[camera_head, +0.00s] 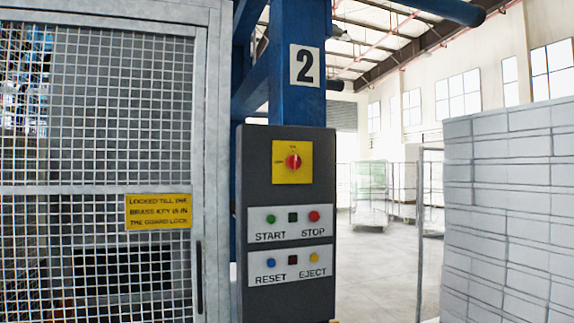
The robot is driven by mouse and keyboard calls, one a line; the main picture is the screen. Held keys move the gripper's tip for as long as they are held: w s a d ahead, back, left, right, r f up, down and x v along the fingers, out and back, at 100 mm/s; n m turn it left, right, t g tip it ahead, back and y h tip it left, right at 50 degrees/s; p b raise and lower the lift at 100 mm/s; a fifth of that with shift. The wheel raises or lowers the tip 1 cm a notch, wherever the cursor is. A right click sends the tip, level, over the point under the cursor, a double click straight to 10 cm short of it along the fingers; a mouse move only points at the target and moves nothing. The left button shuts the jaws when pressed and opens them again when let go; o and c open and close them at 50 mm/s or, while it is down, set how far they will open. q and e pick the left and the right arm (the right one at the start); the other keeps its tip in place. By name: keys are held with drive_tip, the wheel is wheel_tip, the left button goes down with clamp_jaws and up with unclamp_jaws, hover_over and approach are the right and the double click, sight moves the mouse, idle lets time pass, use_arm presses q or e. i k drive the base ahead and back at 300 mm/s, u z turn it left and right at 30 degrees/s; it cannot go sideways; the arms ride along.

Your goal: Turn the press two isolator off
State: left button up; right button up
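The press two isolator (293,162) is a red rotary knob on a yellow square plate, near the top of a dark grey control box (325,222). A pale mark on the knob looks roughly upright, but the small lettering on the plate is too small to read surely. The box is mounted on a blue column (290,100) with a number 2 sign (304,66) above it. Neither of my grippers shows in the head view.
Below the isolator are START and STOP buttons (292,217) and RESET and EJECT buttons (293,262). A mesh guard door (205,150) with a yellow notice (158,211) stands left. A stack of pale blocks (510,200) stands right. Open floor (385,265) lies between.

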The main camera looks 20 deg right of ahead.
sight(293, 163)
drive_tip(key=i, duration=0.85)
drive_tip(key=z, duration=0.05)
